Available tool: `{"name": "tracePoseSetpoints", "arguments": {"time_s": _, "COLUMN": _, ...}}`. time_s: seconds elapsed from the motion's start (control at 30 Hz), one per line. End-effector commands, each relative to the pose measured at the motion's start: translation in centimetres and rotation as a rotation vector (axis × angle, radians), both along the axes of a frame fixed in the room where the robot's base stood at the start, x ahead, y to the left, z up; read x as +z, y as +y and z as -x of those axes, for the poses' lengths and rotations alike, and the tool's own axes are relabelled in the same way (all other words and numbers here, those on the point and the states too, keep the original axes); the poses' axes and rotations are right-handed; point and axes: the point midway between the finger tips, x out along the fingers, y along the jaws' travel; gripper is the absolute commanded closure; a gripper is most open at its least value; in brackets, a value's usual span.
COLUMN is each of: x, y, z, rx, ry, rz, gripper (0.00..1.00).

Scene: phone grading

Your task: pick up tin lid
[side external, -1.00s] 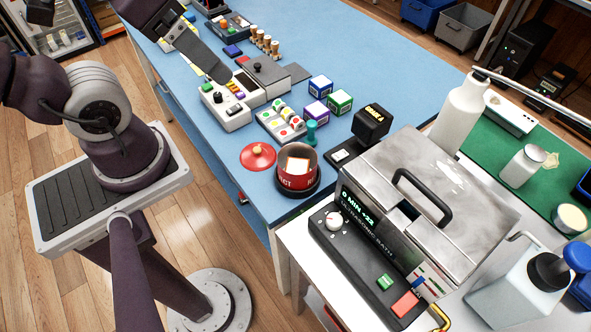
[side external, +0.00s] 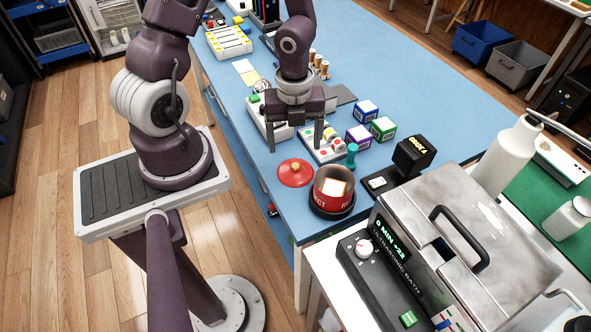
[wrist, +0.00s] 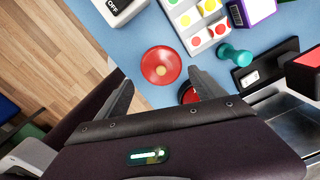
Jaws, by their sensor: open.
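Only a little of the tin shows there, partly hidden by the right finger.
A tray of coloured-dot blocks (side external: 325,143) and a teal stamp-like piece (side external: 352,155) stand close behind the lid. Several boxed cubes (side external: 382,128) lie farther right. A black sign stand (side external: 412,155) and a metal ultrasonic bath (side external: 500,225) are right of the tin. The table's front edge is close to the lid.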

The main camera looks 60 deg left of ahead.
Motion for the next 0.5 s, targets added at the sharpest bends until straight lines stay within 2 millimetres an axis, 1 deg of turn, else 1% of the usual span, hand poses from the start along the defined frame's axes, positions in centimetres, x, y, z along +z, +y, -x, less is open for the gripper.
{"name": "tracePoseSetpoints", "arguments": {"time_s": 0.1, "x": -1.6, "y": -0.4, "z": 0.2, "rx": -0.039, "ry": 0.010, "rz": 0.019, "gripper": 0.21}}
{"name": "tracePoseSetpoints", "arguments": {"time_s": 0.27, "x": -2.8, "y": -0.4, "z": 0.2, "rx": -0.036, "ry": 0.010, "rz": 0.016, "gripper": 0.21}}
{"name": "tracePoseSetpoints", "arguments": {"time_s": 0.5, "x": -5.5, "y": -0.7, "z": 0.1, "rx": -0.036, "ry": 0.011, "rz": 0.012, "gripper": 0.21}}
